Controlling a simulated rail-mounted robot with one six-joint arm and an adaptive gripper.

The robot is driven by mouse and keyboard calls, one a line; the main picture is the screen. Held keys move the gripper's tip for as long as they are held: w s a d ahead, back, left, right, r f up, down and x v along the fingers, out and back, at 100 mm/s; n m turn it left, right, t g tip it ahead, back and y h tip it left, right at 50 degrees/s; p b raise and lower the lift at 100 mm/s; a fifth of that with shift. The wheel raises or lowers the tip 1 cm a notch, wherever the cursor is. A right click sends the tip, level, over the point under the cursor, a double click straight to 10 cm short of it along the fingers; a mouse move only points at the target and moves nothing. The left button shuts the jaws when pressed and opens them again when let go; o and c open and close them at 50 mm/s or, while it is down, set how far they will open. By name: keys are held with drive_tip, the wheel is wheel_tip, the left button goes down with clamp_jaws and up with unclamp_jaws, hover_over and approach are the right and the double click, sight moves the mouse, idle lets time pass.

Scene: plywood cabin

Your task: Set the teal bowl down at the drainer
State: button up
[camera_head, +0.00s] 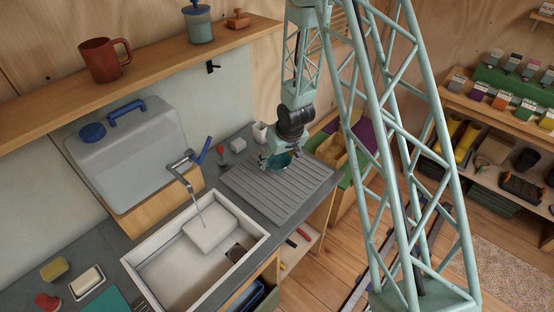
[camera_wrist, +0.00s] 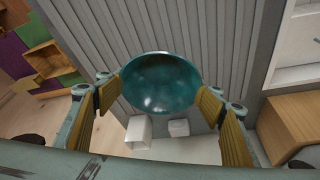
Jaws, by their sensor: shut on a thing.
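The teal bowl (camera_wrist: 160,82) is between the two yellow-padded fingers of my gripper (camera_wrist: 165,98) in the wrist view. The fingers are shut on its sides, and its open inside faces the wrist camera. In the head view my gripper (camera_head: 279,160) is over the far part of the grey ribbed drainer (camera_head: 265,196), with the bowl mostly hidden under it. The ribbed drainer (camera_wrist: 215,30) lies behind the bowl in the wrist view. I cannot tell whether the bowl touches it.
White containers (camera_head: 260,132) stand just behind the drainer, close to my gripper. The sink (camera_head: 190,262), with a running tap (camera_head: 182,165), is to the left. The front of the drainer is clear. A shelf (camera_head: 140,80) with a red mug (camera_head: 104,60) is above.

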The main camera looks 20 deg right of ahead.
sight(277, 166)
drive_tip(key=shift+f+b, duration=1.2)
drive_tip(key=shift+f, duration=0.85)
drive_tip(key=o, duration=1.1)
drive_tip(key=shift+v, duration=5.95)
drive_tip(key=shift+r, duration=0.15)
